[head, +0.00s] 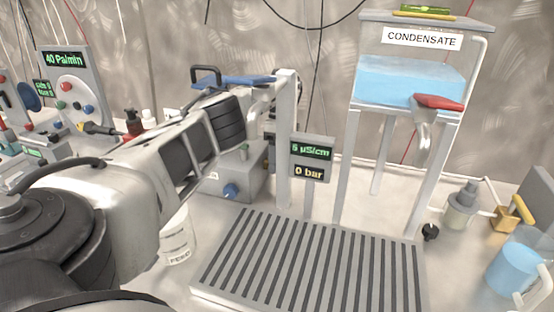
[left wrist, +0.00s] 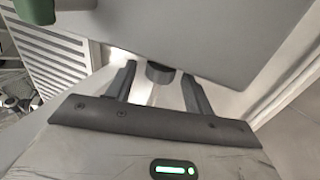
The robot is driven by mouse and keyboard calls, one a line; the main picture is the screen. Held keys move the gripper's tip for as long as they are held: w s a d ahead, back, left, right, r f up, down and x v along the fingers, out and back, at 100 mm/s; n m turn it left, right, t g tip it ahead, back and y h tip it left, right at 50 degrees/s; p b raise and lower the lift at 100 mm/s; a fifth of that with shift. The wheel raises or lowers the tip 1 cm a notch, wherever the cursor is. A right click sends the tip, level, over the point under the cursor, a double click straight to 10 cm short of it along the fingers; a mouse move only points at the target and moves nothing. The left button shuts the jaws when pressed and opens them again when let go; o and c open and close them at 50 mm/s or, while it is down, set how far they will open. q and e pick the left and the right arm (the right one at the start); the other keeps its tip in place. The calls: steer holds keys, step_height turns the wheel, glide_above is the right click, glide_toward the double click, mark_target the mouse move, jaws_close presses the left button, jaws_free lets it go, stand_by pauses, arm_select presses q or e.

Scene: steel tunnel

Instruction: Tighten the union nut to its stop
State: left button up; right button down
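In the left wrist view, a dark, short cylindrical part (left wrist: 160,73), which may be the union nut, shows under a large grey body. My left gripper (left wrist: 158,84) has its two fingers apart, one on each side of this part, with visible gaps. I cannot tell how deep the part sits between the fingertips. In the head view my left arm reaches in from the left to a pale upright post (head: 285,150). The arm and post hide the fingers and the nut there. My right gripper is in neither view.
A slatted grey tray (head: 310,265) lies in front. A condensate tank (head: 408,80) with a red handle (head: 438,102) stands right on legs. A small display (head: 311,158) reads 0 bar.

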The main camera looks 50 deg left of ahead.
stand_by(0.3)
arm_select(q)
steer(key=shift+s+t+y+p, duration=0.15)
steer(key=shift+t+y+p, duration=0.25)
steer(key=shift+p, duration=0.65)
steer(key=shift+s+f+t+b, duration=0.1)
steer(key=shift+f+t+b, duration=0.1)
steer(key=shift+t+b, duration=0.55)
step_height(320, 180, up, 17)
steer(key=p, duration=0.1)
step_height(320, 180, down, 16)
steer(key=shift+s+a+f+p, duration=0.1)
steer(key=shift+s+p, duration=0.05)
steer(key=shift+p, duration=0.7)
steer(key=shift+a+f+t+y+b, duration=0.1)
steer(key=shift+f+t+y+b, duration=0.45)
steer(key=shift+b, duration=0.45)
steer(key=shift+s+b, duration=0.15)
steer(key=shift+b, duration=0.3)
step_height(320, 180, up, 17)
steer(key=p, duration=0.1)
steer(key=shift+s+d+f, duration=0.2)
steer(key=shift+s+d, duration=0.15)
